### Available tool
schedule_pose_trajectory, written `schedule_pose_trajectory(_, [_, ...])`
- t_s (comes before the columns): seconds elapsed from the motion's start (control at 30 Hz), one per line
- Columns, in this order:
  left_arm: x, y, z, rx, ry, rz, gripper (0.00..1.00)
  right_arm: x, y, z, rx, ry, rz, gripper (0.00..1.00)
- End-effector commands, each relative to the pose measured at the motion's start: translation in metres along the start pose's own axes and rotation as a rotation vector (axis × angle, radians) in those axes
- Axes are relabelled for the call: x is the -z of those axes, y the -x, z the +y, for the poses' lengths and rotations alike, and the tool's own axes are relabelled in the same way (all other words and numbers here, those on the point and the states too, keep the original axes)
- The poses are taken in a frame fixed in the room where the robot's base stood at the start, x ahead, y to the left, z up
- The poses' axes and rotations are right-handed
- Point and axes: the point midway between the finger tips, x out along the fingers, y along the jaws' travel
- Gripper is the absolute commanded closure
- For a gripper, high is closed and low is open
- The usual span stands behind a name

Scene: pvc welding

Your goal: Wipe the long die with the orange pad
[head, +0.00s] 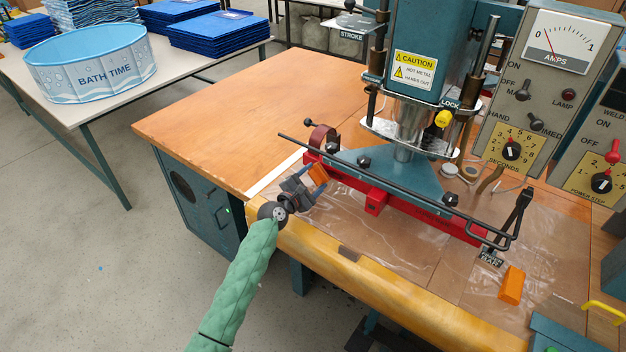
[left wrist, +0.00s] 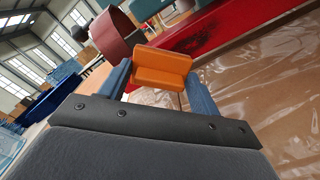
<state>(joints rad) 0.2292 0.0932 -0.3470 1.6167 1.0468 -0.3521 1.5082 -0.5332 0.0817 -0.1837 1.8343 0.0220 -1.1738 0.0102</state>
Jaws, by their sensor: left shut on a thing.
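My left gripper (head: 316,181) is shut on an orange pad (head: 318,174), near the left end of the long red bar under the press. In the left wrist view the orange pad (left wrist: 162,69) sits between the two blue fingers. The long red bar (head: 376,202), which looks like the long die, runs slantwise across the table under a teal plate; it also shows in the left wrist view (left wrist: 240,32). The pad is close to the bar's left end; I cannot tell whether they touch. My right gripper is not in view.
The press head (head: 430,50) with its caution label stands above the bar. A dark rod (head: 400,176) runs along the bar. A second orange block (head: 511,286) lies on the right of the clear sheet (head: 440,265). The left wooden tabletop (head: 230,120) is clear.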

Motion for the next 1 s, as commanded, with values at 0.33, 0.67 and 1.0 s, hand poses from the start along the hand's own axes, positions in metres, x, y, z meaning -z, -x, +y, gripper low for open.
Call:
schedule_pose_trajectory(0.33, [0.0,-0.005,0.0,0.0,0.0,0.0,0.55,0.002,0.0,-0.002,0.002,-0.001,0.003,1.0])
schedule_pose_trajectory(0.67, [0.0,-0.01,0.0,-0.001,0.0,0.0,0.55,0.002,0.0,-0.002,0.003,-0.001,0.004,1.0])
schedule_pose_trajectory(1.0, [0.0,-0.016,0.0,0.0,0.0,0.0,0.55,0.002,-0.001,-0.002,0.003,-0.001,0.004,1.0])
